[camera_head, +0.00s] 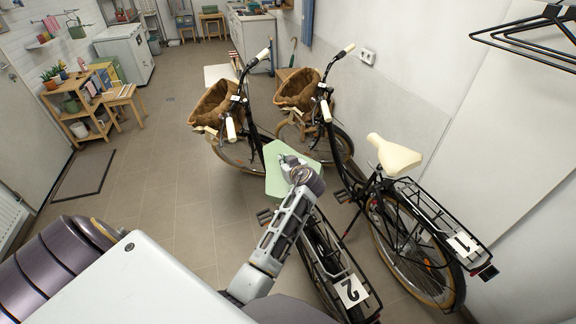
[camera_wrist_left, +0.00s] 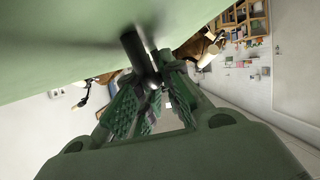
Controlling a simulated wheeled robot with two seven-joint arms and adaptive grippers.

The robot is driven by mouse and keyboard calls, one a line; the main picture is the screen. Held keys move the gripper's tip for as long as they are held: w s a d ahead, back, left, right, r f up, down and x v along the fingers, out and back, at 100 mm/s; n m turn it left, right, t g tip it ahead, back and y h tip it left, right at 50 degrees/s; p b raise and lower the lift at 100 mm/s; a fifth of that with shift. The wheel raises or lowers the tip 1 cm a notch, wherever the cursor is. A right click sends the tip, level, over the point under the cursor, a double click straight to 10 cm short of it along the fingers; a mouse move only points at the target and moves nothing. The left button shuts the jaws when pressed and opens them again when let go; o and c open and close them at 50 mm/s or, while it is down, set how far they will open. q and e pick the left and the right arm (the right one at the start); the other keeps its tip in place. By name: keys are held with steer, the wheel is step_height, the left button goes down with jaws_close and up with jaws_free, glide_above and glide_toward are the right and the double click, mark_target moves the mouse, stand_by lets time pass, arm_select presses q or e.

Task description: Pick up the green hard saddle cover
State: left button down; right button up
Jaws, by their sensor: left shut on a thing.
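The green saddle cover (camera_head: 279,182) is a pale green, angular shell above the bicycle marked 2, in the middle of the head view. It fills the upper left of the left wrist view (camera_wrist_left: 60,40). My left gripper (camera_head: 290,160) is at the top of the cover. In the left wrist view its ridged green fingers (camera_wrist_left: 150,95) are closed around a short black post (camera_wrist_left: 138,55) that meets the cover's surface. The bicycle's saddle is hidden, and I cannot tell whether the cover is touching it. My right gripper is not in view.
Bicycle 2 (camera_head: 352,290) stands beneath my arm. Bicycle 1 (camera_head: 455,243), with a bare cream saddle (camera_head: 393,155), stands to its right near the wall. Brown baskets (camera_head: 213,103) are at the front. Tiled floor (camera_head: 160,185) is open to the left.

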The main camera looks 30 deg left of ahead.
arm_select(q)
steer(key=shift+s+a+f+n+t+h+b, duration=0.3)
steer(key=shift+s+a+n+t+b, duration=0.1)
steer(key=shift+s+a+n+b, duration=0.35)
step_height(320, 180, up, 6)
steer(key=s, duration=0.1)
steer(key=s+a+r+m+g+y+b, duration=0.1)
steer(key=s+a+r+m+b, duration=0.1)
steer(key=s+a, duration=1.2)
steer(key=shift+s+a+b, duration=0.3)
steer(key=shift+s+b, duration=0.25)
steer(key=shift+s, duration=0.65)
